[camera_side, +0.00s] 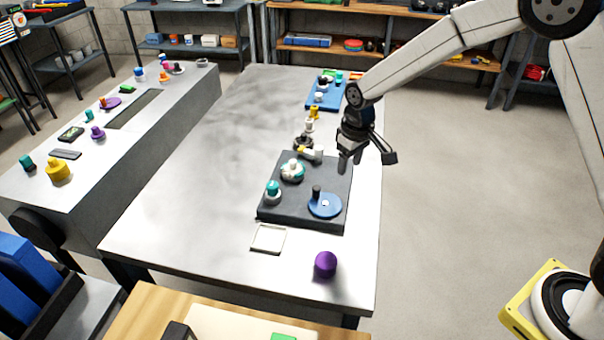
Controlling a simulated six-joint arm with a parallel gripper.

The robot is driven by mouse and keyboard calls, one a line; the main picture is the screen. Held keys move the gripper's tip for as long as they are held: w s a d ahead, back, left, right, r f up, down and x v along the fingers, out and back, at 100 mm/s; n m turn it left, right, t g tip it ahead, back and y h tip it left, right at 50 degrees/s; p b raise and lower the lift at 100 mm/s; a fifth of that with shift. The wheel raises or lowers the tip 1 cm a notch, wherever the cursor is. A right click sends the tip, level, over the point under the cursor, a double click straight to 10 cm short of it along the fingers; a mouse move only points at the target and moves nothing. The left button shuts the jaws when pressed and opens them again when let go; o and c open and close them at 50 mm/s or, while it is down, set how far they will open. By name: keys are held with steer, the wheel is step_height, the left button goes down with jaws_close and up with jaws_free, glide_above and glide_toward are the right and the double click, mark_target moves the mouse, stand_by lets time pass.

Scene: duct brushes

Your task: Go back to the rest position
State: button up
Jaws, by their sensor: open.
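My gripper (350,164) hangs over the right edge of a dark square board (293,217) on the grey table (200,180). Its jaws are open, pointing down, and I see nothing between them. On the board are a blue disc (329,210) with a dark upright knob, a teal-topped piece (272,190) and a white round piece (291,172). A white and yellow piece (311,153) lies at the board's far edge, close to the gripper. I cannot tell which of these are duct brushes.
A purple cylinder (325,266) and a shallow pale square tray (268,238) are in front of the board. Several small pieces and a blue tray (316,106) are behind it. A long grey conveyor-like bench (150,150) with parts stands left. The table's left half is clear.

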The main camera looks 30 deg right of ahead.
steer(key=s+d+r+m, duration=0.1)
steer(key=s+d, duration=0.1)
steer(key=s, duration=0.8)
steer(key=s+d+r+m+t, duration=0.1)
steer(key=s+d+r, duration=0.1)
steer(key=s, duration=0.8)
steer(key=shift+d+t, duration=0.15)
steer(key=shift+t, duration=0.15)
steer(key=shift+r, duration=0.1)
